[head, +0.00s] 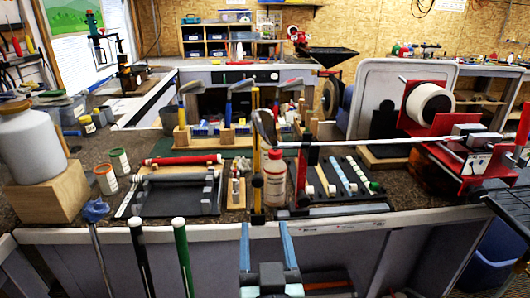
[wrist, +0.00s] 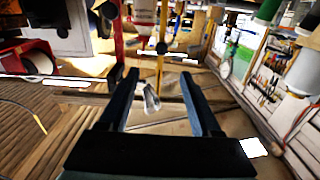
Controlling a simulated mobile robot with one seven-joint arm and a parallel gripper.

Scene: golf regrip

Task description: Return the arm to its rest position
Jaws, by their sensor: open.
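My gripper (head: 266,228) shows at the bottom middle of the head view, its two blue fingers pointing up and spread apart with nothing between them. It stands in front of the workbench's front edge. In the wrist view my gripper (wrist: 159,75) shows two dark, parallel fingers with a wide empty gap. A small silvery object (wrist: 151,98) appears beyond the gap in that view, apart from the fingers; I cannot tell what it is.
A golf club shaft (head: 375,143) lies level in the red clamp (head: 472,165) above the bench. A white bottle (head: 274,178) stands near the front edge. A dark tray (head: 345,208) lies at centre right.

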